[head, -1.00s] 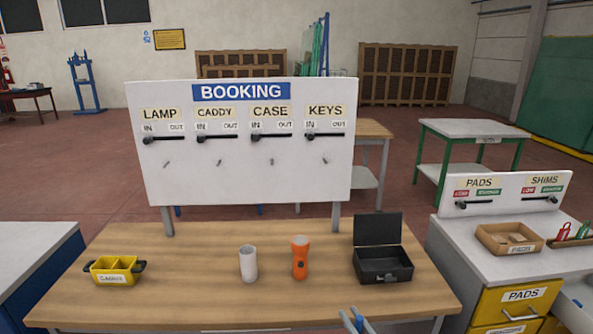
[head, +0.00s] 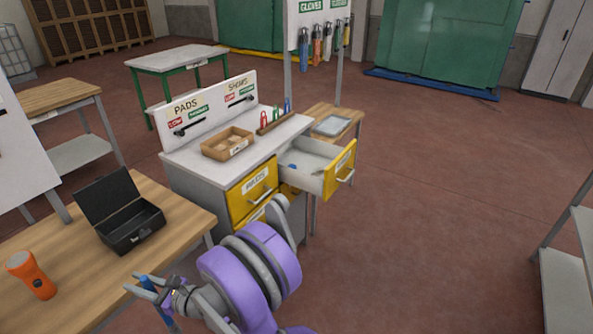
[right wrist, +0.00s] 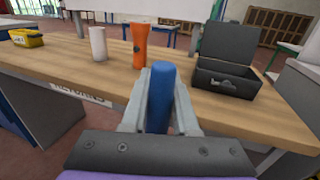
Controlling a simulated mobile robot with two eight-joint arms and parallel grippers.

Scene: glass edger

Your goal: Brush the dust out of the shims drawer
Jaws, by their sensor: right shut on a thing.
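My right gripper (head: 152,291) is shut on a blue handle (right wrist: 159,98), low in the head view and beside the wooden table's right edge. Only the handle shows clearly; whether it ends in a brush is hidden. The shims drawer (head: 341,171) with a yellow front stands pulled out on the right side of the white cabinet (head: 190,178). A small blue thing and a thin dark thing lie inside it; dust is too small to make out. My gripper is well left of and nearer than the drawer. My left gripper is not in view.
The wooden table (head: 180,215) bears an open black case (head: 137,230) and an orange flashlight (head: 33,274). A small side table (head: 345,115) with a grey tray stands behind the drawer. The floor right of the drawer is clear.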

